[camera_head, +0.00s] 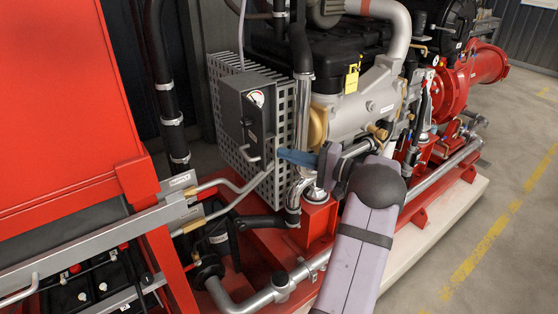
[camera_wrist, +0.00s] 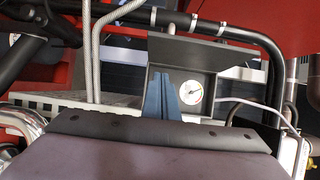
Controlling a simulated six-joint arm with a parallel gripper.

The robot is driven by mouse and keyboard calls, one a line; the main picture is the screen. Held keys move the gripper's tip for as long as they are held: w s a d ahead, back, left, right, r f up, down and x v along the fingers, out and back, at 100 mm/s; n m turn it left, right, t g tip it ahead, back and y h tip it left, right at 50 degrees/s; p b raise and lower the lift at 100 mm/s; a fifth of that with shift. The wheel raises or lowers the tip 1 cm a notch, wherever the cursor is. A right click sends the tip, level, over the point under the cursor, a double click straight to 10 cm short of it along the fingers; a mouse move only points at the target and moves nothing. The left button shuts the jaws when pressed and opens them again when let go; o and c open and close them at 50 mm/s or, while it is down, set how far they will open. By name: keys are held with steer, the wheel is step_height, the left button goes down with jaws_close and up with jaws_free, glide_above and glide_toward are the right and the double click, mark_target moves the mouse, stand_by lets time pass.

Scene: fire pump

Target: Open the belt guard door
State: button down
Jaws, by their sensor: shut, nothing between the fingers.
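The belt guard (camera_head: 226,105) is a pale perforated cover at the front of the engine in the head view. Its slotted face (camera_head: 283,120) also shows right of a grey box. That grey box (camera_head: 236,100) stands on the guard's front, with a round white gauge and a small light handle (camera_head: 250,157) low on its face. I cannot tell which panel is the door; no open gap shows. My gripper (camera_head: 280,154) has blue fingers, closed together and empty, just right of the handle, apparently apart from it. In the wrist view the fingers (camera_wrist: 161,76) point toward the box (camera_wrist: 205,60), left of the gauge (camera_wrist: 190,91).
A red cabinet (camera_head: 65,90) and grey rail (camera_head: 95,238) stand at the left. Braided hoses (camera_head: 235,188) run below the box. A black pipe (camera_head: 165,90) rises behind, and the engine (camera_head: 355,115) fills the right. Open floor (camera_head: 515,190) lies far right.

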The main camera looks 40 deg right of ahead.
steer(key=s+d+b, duration=0.1)
steer(key=s+b, duration=0.1)
steer(key=s, duration=0.7)
steer(key=shift+s, duration=0.3)
steer(key=shift+d, duration=0.1)
